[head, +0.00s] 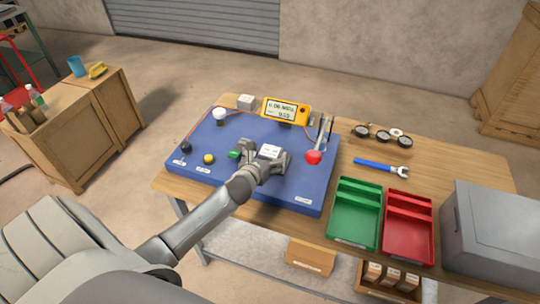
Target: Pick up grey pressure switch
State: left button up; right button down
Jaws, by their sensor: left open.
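My left gripper (264,160) is open over the middle of the blue board (302,188). A small light grey block with dark marks on its top (270,151), which looks like the pressure switch, is at its fingertips. The fingers hide its lower part, and I cannot tell whether they touch it. Another light grey box (246,101) stands at the back edge of the board, apart from the gripper. My right gripper is not in view.
A yellow gauge (286,110) stands at the board's back, and a red knob (313,157) lies right of the gripper. Green (354,225) and red (407,238) trays, a blue-handled wrench (376,165) and a grey case (500,235) occupy the table's right side.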

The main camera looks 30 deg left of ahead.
aim_at(269, 152)
pick_arm(q)
jog(key=shift+x, duration=1.15)
jog(key=c, duration=1.2)
jog(key=shift+r, duration=0.1)
jog(key=shift+c, duration=0.8)
